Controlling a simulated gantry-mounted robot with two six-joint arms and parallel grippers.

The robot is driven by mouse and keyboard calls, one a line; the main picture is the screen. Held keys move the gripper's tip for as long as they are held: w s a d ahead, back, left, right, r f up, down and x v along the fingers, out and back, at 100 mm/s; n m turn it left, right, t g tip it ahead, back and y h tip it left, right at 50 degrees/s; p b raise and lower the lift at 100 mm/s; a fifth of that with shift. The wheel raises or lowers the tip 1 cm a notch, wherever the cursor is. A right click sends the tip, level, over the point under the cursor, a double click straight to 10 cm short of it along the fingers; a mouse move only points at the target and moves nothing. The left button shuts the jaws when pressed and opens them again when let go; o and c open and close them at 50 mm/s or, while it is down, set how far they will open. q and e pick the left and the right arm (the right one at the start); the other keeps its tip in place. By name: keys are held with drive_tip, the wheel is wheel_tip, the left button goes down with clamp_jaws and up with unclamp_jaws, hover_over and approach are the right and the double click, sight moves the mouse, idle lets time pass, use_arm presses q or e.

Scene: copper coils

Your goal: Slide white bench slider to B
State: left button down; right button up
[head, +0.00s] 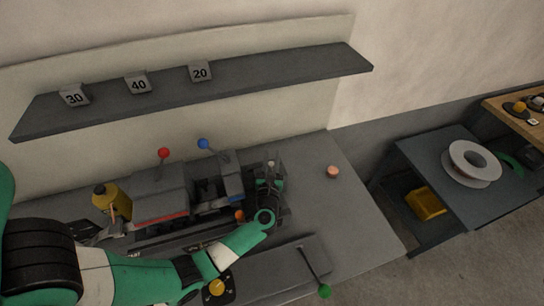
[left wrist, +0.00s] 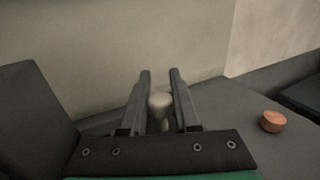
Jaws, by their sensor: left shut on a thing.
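My left gripper (head: 269,178) reaches over the right end of the bench machine. In the left wrist view, its two fingers (left wrist: 160,98) stand on either side of a pale, rounded knob, the white bench slider (left wrist: 160,104). The gripper is shut on this knob. In the head view, the slider is mostly hidden by the gripper, with only a small pale tip (head: 271,162) showing. I cannot make out a B mark or the slider's track. My right gripper is not in view.
The grey machine (head: 160,193) carries a red-ball lever (head: 163,153) and a blue-ball lever (head: 203,144). A shelf (head: 250,80) hangs above.

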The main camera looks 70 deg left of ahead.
use_arm(q)
drive_tip(key=shift+s, duration=0.1)
idle(0.7)
drive_tip(key=shift+s+r, duration=0.15)
drive_tip(key=shift+s, duration=0.2)
drive_tip(key=shift+s+a+p, duration=0.1)
drive_tip(key=shift+s+p, duration=0.2)
drive_tip(key=shift+s, duration=0.35)
drive_tip(key=c, duration=0.7)
unclamp_jaws()
drive_tip(key=shift+w, duration=0.1)
drive_tip(key=shift+o, duration=0.2)
drive_tip(key=v, duration=1.1)
drive_tip(key=shift+d, duration=0.3)
